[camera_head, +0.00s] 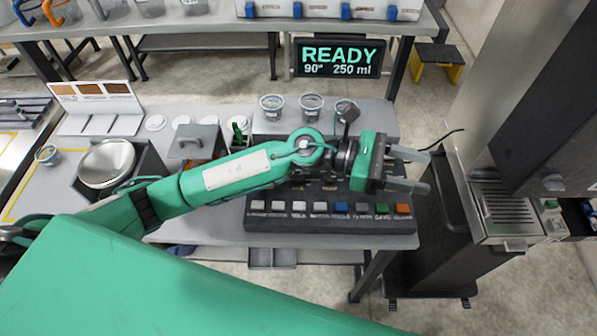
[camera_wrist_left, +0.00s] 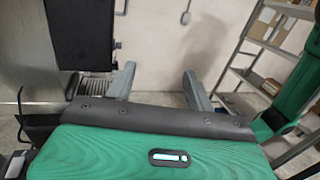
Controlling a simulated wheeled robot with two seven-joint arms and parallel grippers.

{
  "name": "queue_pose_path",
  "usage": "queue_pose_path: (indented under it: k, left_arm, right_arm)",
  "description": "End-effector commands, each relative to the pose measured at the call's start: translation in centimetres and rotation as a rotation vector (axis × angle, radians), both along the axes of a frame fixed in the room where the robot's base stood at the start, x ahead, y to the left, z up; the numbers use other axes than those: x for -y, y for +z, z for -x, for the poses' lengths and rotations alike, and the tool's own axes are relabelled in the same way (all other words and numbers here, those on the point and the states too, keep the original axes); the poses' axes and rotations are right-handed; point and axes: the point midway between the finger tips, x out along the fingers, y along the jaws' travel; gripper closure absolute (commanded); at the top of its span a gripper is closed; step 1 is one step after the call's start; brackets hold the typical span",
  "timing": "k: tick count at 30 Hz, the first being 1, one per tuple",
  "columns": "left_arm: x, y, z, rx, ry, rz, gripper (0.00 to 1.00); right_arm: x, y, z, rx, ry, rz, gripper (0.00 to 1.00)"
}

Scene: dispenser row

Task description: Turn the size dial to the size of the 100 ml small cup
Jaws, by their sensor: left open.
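A dark control panel (camera_head: 330,226) with a row of white, blue, grey, green and orange buttons lies on the bench. A screen (camera_head: 340,58) above it reads READY, 90°, 250 ml. My left forearm and wrist cross over the panel, and I cannot make out the size dial. My right gripper is not seen.
A tall machine with a metal drip grate (camera_head: 497,212) stands at the right. A steel bowl (camera_head: 106,163), white lids (camera_head: 155,123) and a grey lidded box (camera_head: 197,140) are on the left. Shelving (camera_wrist_left: 262,60) shows at the right in the left wrist view.

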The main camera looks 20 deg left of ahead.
Motion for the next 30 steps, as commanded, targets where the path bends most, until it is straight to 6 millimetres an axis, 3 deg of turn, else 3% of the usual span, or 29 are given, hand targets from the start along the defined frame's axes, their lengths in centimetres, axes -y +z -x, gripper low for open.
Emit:
queue_pose_path:
  k: [5, 8, 12, 18, 21, 26, 30]
  left_arm:
    - [-2.4, -6.7, -1.0, 0.359, -0.213, -0.421, 0.46]
    - [-6.0, -10.2, -2.8, 0.521, -0.338, -0.670, 0.46]
    - [-13.0, -13.2, -6.4, 0.678, -0.509, -1.020, 0.46]
    - [-21.8, -13.6, -10.5, 0.748, -0.682, -1.374, 0.46]
    - [-23.9, -13.3, -11.4, 0.749, -0.724, -1.458, 0.46]
    - [-24.8, -13.7, -11.6, 0.744, -0.742, -1.490, 0.46]
    - [-24.8, -15.6, -11.5, 0.742, -0.744, -1.487, 0.46]
  right_arm:
    - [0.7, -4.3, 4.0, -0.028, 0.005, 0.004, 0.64]
    - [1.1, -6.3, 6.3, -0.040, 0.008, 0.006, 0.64]
    - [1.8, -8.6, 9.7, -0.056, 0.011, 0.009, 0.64]
    - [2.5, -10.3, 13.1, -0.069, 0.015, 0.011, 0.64]
    - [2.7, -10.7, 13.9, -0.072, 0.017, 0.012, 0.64]
    - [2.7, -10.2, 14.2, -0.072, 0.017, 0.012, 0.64]
    - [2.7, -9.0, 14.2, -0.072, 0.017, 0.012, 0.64]
